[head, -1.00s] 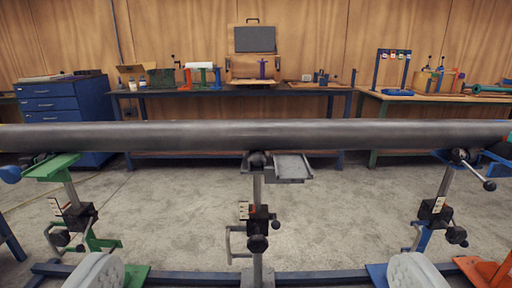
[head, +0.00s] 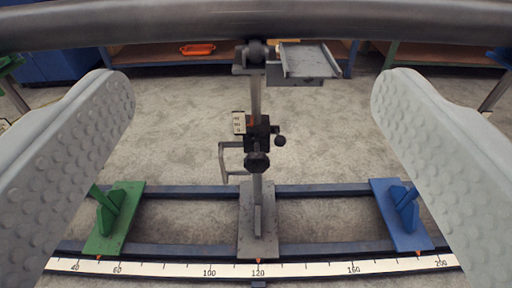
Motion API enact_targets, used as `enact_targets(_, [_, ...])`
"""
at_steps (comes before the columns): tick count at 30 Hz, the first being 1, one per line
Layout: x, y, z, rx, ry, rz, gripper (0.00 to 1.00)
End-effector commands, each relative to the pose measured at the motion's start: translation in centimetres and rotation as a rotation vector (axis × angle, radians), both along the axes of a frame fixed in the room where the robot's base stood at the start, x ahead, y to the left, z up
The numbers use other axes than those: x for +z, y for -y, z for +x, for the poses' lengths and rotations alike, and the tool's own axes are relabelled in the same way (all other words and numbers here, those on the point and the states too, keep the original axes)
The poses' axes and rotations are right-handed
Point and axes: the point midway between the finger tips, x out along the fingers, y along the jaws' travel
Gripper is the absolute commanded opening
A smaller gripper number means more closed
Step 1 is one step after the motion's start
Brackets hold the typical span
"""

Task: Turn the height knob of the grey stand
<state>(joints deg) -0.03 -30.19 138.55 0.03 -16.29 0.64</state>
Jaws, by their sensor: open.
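The grey stand (head: 257,205) is upright in the middle of the view, its base plate on the blue rails. Its dark clamp block on the post carries a round black knob (head: 257,162) at the front and a smaller black knob (head: 280,141) at the right. A grey crank handle (head: 222,160) hangs at the left. Which of these sets the height cannot be told for sure. My gripper (head: 252,88) is open and empty. Its two pale dimpled fingers flank the stand widely left and right, with nothing touching the knobs.
A dark pipe (head: 150,24) crosses above, over the stand's head and a grey tray (head: 306,62). A green stand base (head: 113,218) and a blue one (head: 402,215) sit on the rails either side. A marked scale (head: 185,270) runs along the front rail.

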Motion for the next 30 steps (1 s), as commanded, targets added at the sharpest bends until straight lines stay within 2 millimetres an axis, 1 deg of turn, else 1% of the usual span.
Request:
enact_targets(1, [-1.2,0.0,1.3,0.0,-0.006,0.001,0.84])
enact_targets(3, [-2.4,0.0,2.9,0.0,-0.004,0.002,0.84])
enact_targets(8, [-5.6,0.0,6.2,0.0,-0.001,0.005,0.84])
enact_targets(15, [-10.7,0.0,10.5,0.0,0.004,0.009,0.84])
enact_targets(20, [-14.5,0.0,12.9,-0.001,0.007,0.012,0.84])
enact_targets(24, [-18.0,0.0,14.7,-0.001,0.01,0.015,0.84])
enact_targets(30, [-23.0,0.0,16.8,-0.001,0.014,0.018,0.84])
